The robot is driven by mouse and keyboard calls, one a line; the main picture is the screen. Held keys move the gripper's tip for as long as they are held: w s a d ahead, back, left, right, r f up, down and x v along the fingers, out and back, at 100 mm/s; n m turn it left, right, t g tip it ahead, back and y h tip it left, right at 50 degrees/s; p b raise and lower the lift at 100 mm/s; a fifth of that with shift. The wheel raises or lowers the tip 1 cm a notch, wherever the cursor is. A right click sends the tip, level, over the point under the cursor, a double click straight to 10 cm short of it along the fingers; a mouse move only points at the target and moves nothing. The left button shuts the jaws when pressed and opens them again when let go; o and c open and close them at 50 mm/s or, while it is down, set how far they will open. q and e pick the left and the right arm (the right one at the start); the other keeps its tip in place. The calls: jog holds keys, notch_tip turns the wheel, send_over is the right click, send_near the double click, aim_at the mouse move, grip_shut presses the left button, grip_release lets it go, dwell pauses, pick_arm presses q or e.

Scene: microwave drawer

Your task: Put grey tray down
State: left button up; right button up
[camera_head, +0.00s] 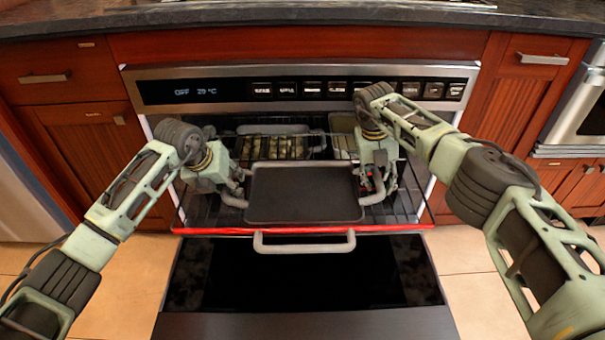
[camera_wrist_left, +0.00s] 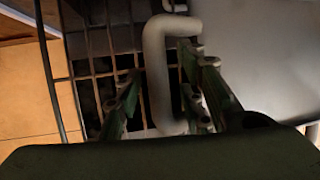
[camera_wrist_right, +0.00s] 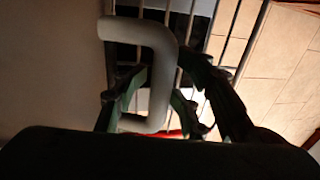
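The grey tray (camera_head: 305,195) lies flat over the pulled-out wire rack, with a pale bent handle at each side. Its left handle (camera_wrist_left: 155,75) passes between the fingers of my left gripper (camera_wrist_left: 162,85), which stand apart with gaps around it. Its right handle (camera_wrist_right: 160,75) passes between the spread fingers of my right gripper (camera_wrist_right: 165,90). In the head view my left gripper (camera_head: 236,188) is at the tray's left edge and my right gripper (camera_head: 378,183) at its right edge. The tray's underside is hidden, so its contact with the rack cannot be seen.
The rack has a red front edge (camera_head: 200,231). A pale front handle (camera_head: 305,248) sits before the tray. Behind are a slotted holder with several greenish pieces (camera_head: 275,148) and the oven's control panel (camera_head: 310,90). A dark open door (camera_head: 300,275) lies below.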

jog(key=shift+r, duration=0.15)
pick_arm(q)
jog(key=v, duration=1.2)
pick_arm(e)
notch_tip(320, 180, up, 11)
jog(key=a, duration=0.2)
jog(key=shift+r, duration=0.2)
jog(key=shift+a, duration=0.1)
